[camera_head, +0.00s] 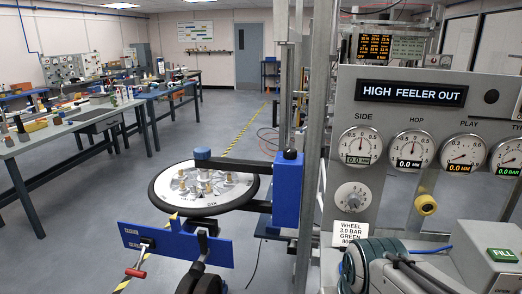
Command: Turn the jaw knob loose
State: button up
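No part is labelled as a jaw knob. A black round knob (290,154) tops a blue upright block (287,190) on the stand right of the wheel. A lever with a red end (136,272) sticks out from a blue plate (174,243) with small white labels at front left. A blue knob or cap (202,154) stands at the wheel's far rim. The spoked wheel (166,205) lies flat, with several brass posts on its light disc. I cannot make out my gripper. Dark rounded parts below the plate are cut off by the bottom edge.
A coiled hose (385,265) and green FILL button (502,255) sit below. Workbenches (60,128) stand left; floor between is open.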

aim_at(289, 153)
jog(key=u, duration=1.9)
jog(key=i, duration=1)
jog(key=z, duration=2.35)
